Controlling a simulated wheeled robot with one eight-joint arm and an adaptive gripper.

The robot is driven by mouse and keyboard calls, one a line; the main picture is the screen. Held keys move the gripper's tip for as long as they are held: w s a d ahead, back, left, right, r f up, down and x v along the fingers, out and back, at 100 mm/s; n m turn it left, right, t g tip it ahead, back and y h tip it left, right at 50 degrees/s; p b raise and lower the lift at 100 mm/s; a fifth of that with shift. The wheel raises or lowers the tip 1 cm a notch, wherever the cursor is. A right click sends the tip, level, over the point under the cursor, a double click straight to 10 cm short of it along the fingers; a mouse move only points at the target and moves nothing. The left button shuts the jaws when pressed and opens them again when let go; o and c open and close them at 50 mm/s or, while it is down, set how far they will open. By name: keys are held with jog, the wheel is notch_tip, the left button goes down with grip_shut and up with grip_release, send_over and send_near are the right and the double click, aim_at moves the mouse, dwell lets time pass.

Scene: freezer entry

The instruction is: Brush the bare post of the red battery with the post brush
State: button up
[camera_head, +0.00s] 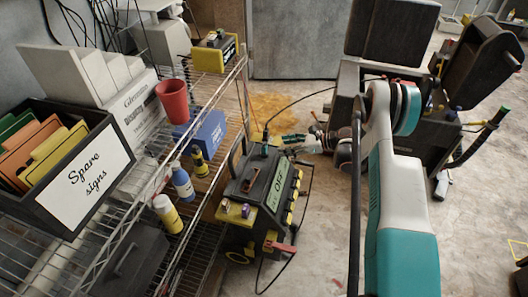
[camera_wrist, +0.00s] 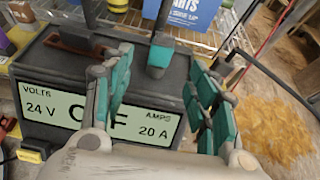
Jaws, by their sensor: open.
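A dark upright tool with a teal band, probably the post brush (camera_head: 265,142), stands on the grey charger (camera_head: 236,186). In the wrist view the tool (camera_wrist: 160,54) appears between my spread fingers, slightly beyond their tips, and I see no contact. My gripper (camera_head: 291,143) is open and empty at the right of the charger top; it also shows in the wrist view (camera_wrist: 158,76). The tool's lower end is hard to make out. I cannot identify a red battery or its bare post in either view.
A wire rack (camera_head: 150,200) stands close on the left, with a red cup (camera_head: 171,100), bottles and a blue box (camera_head: 203,132). A dark machine (camera_head: 352,85) with raised covers stands behind my arm. Cables hang around the charger. Open floor lies at the lower right.

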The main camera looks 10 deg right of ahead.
aim_at(264, 148)
jog(key=b+x, duration=0.1)
jog(key=x, duration=0.4)
jog(key=shift+w+a+f, duration=0.15)
jog(key=shift+a+f, duration=0.1)
jog(key=shift+a, duration=0.05)
jog(key=b+x, duration=0.1)
jog(key=x, duration=0.1)
jog(key=b+x, duration=0.2)
jog(key=shift+w+f, duration=0.1)
jog(key=shift+f, duration=0.35)
jog(key=shift+w+a, duration=0.2)
jog(key=shift+a, duration=0.15)
jog(key=shift+c, duration=0.5)
jog(key=c, duration=1.1)
